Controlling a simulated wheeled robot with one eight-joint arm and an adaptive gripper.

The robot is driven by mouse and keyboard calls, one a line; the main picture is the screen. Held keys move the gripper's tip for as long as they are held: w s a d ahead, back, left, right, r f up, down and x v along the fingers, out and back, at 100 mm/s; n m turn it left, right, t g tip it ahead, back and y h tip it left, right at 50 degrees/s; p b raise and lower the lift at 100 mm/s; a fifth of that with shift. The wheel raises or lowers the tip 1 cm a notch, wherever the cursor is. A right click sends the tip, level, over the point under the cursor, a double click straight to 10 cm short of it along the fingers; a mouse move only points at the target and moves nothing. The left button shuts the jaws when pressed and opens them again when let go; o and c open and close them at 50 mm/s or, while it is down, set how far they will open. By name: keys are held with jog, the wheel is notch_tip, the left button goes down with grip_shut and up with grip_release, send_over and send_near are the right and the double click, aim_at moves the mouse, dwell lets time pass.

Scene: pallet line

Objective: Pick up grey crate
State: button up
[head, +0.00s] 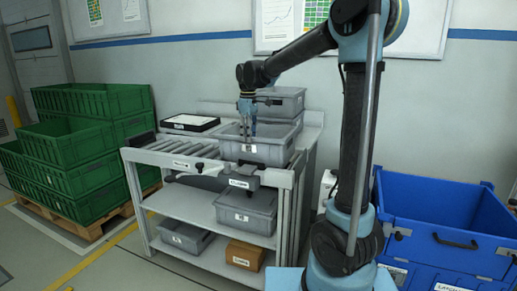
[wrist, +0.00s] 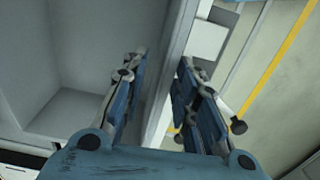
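A grey crate (head: 257,150) with a white label on its front stands on the roller top of the grey bench. It looks empty inside. My gripper (head: 247,120) points down at its near wall. In the wrist view my gripper (wrist: 158,72) is open, with its two blue-padded fingers on either side of the wall of the grey crate (wrist: 60,65). The inside of the crate is left of the wall, the floor right of it. I cannot tell whether either finger touches the wall.
Another grey crate (head: 280,102) is behind it. A black-rimmed tray (head: 190,124) lies left. Green crates (head: 70,145) and blue bins (head: 445,230) flank the bench.

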aim_at(250, 148)
jog(key=shift+s+d+f, duration=0.1)
jog(key=shift+f, duration=3.1)
grip_shut()
